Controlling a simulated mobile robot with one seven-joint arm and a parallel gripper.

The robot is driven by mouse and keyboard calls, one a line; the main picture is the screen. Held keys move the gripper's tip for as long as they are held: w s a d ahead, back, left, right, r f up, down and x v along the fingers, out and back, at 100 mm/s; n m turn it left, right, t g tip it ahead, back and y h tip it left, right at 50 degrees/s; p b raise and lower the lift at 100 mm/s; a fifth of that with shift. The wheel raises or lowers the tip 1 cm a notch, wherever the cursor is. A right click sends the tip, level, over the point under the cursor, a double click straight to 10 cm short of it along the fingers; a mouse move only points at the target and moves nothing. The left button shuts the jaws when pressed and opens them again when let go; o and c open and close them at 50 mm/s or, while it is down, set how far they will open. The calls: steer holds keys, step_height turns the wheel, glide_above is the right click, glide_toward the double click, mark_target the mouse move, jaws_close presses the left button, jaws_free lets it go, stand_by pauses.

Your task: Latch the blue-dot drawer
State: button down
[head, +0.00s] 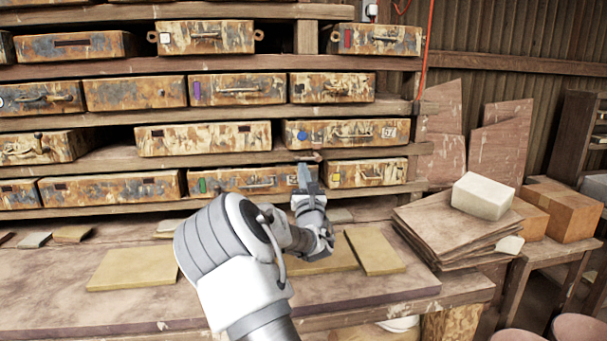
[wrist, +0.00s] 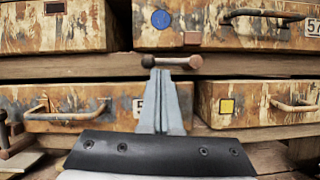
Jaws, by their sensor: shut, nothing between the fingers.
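The blue-dot drawer (head: 345,133) is a rusty, mottled box on the third shelf, right side. It shows its blue dot, a handle and a number label. In the wrist view its front (wrist: 215,35) fills the upper right. A short bar with round ends (wrist: 172,61), one dark and one rust-brown, lies level under the blue dot, at the shelf edge; it may be the latch. My gripper (head: 304,172) is shut and empty, below the drawer. In the wrist view its fingertips (wrist: 163,72) are close under the bar; I cannot tell if they touch it.
The green-marked drawer (head: 235,181) and the yellow-marked drawer (head: 367,173) sit on the shelf below, either side of my gripper. The bench (head: 50,275) below holds flat tan tiles (head: 135,267). Stacked boards (head: 450,230) with a pale block (head: 483,196) stand at the right.

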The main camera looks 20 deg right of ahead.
steer(key=shift+a+r+m, duration=0.1)
steer(key=shift+m, duration=0.3)
steer(key=r+m+g+h, duration=0.1)
steer(key=m, duration=0.2)
steer(key=r+m+g+h, duration=0.1)
steer(key=m+h, duration=0.1)
steer(key=m, duration=0.1)
steer(key=r+m+g+h+p, duration=0.1)
steer(key=m, duration=0.3)
steer(key=shift+w+a+r+g+h, duration=0.1)
steer(key=shift+a+r+g+h, duration=0.2)
steer(key=shift+h, duration=0.1)
steer(key=m+p, duration=0.1)
steer(key=r+m+g+p, duration=0.1)
steer(key=m, duration=0.1)
steer(key=m+g+h+p, duration=0.1)
steer(key=shift+d+r, duration=0.25)
steer(key=shift+r, duration=0.1)
steer(key=m+p, duration=0.2)
steer(key=shift+d+r+g+p, duration=0.25)
steer(key=shift+r+g+p, duration=0.05)
steer(key=shift+g, duration=0.1)
steer(key=shift+d+m+g+p, duration=0.2)
steer(key=shift+m+g+p, duration=0.1)
steer(key=shift+m+p, duration=0.5)
steer(key=shift+s, duration=0.2)
